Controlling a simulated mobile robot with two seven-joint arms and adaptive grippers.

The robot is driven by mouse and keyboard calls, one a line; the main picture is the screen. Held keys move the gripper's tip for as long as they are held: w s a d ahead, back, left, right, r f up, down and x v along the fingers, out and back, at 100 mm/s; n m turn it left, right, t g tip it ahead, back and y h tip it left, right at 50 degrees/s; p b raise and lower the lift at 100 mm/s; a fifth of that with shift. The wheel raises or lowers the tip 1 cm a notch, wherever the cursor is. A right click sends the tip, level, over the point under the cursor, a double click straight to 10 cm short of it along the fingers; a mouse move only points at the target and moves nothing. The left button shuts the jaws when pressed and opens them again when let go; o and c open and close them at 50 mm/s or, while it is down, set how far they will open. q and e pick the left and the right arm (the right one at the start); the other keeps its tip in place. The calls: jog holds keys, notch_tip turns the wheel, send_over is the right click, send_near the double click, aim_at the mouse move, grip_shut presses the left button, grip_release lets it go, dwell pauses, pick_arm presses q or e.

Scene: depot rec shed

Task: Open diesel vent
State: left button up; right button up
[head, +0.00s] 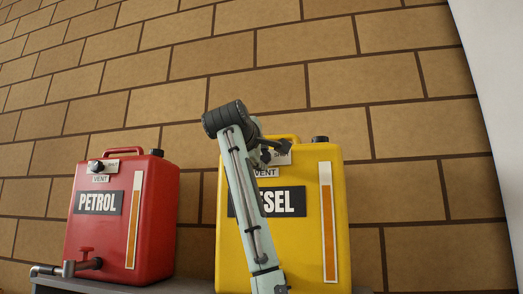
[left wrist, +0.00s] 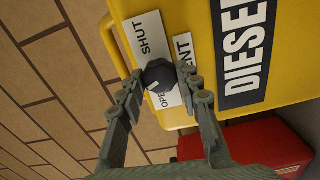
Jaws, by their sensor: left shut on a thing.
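The yellow diesel can (head: 300,250) stands on a shelf at the centre of the head view, its label partly hidden by my left arm. Its vent plate, marked SHUT and OPEN (left wrist: 149,38), shows in the left wrist view. The dark vent knob (left wrist: 158,73) sits on this plate between my fingertips. My left gripper (left wrist: 160,88) is shut on the knob, with a finger on either side. In the head view the gripper (head: 272,154) is at the can's upper front. I cannot tell the knob's exact setting.
A red petrol can (head: 152,225) with its own vent knob (head: 97,167) and a tap (head: 85,262) stands to the left. A brick wall (head: 300,60) is behind both cans. The grey shelf (head: 180,287) runs beneath them.

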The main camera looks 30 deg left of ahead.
pick_arm(q)
jog(key=shift+n+p, duration=0.75)
jog(key=shift+n, duration=0.75)
pick_arm(e)
jog(key=shift+s+a+f, duration=0.1)
jog(key=shift+s+f, duration=0.1)
jog(key=shift+f, duration=0.85)
jog(key=shift+s+f, duration=0.15)
jog(key=shift+f, duration=0.85)
pick_arm(q)
jog(key=o, duration=1.2)
jog(key=shift+c, duration=0.2)
jog(key=shift+s, duration=0.1)
jog(key=v, duration=1.2)
jog(key=shift+f, duration=0.1)
